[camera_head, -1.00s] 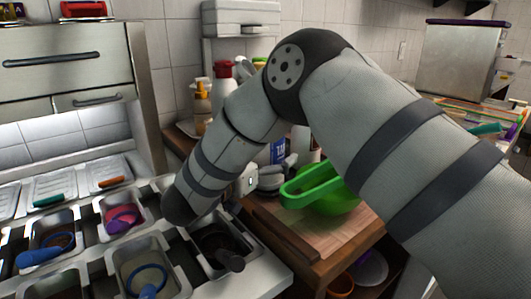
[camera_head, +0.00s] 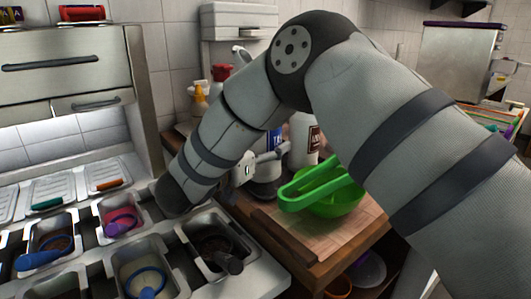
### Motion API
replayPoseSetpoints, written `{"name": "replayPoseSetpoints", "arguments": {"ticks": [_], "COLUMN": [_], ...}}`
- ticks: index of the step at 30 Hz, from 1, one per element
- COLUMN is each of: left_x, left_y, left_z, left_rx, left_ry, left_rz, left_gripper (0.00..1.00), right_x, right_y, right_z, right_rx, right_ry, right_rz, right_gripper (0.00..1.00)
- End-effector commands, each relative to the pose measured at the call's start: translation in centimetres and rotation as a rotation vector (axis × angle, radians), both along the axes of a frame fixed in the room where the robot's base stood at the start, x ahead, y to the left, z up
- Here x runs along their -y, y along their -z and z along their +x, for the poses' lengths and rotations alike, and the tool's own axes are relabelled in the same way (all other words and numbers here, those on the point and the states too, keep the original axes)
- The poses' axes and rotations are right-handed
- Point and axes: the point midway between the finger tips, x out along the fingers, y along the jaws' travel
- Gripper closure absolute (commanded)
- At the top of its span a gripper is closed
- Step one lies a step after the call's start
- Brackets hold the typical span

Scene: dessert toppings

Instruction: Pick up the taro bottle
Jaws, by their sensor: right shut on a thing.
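A white bottle with a dark brown label (camera_head: 310,139) stands upright below my right arm's elbow, behind the green bowl. Its lettering is too small to read, but I take it for the taro bottle. My right arm reaches down to the left, and my right gripper (camera_head: 279,156) points back to the right from behind the forearm. It is shut on this bottle's left side, though the contact is partly hidden. A bottle with a blue label (camera_head: 275,138) shows just left of it, partly behind the forearm. My left gripper is not in view.
A green bowl (camera_head: 340,204) with a handle sits on a wooden board (camera_head: 300,238) in front of the bottles. Topping tubs with scoops (camera_head: 145,272) fill the counter at left. Red-topped and yellow-topped bottles (camera_head: 200,100) stand behind the forearm.

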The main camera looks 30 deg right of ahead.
Motion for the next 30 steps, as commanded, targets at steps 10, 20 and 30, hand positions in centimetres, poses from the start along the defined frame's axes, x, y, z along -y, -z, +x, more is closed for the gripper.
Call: {"name": "replayPoseSetpoints", "arguments": {"ticks": [10, 20, 30], "left_x": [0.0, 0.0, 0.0], "left_y": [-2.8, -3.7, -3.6], "left_z": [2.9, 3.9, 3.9], "left_rx": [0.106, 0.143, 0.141], "left_ry": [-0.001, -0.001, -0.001], "left_rz": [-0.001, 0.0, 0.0], "left_gripper": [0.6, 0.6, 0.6], "right_x": [-1.4, -3.4, -3.8], "right_y": [-8.1, -10.1, -10.6], "right_z": [-5.4, -12.1, -13.6], "right_rx": [0.03, 0.012, 0.01], "right_ry": [-0.001, 0.0, 0.001], "right_rz": [-0.007, -0.006, -0.005], "right_gripper": [0.65, 0.65, 0.65]}}
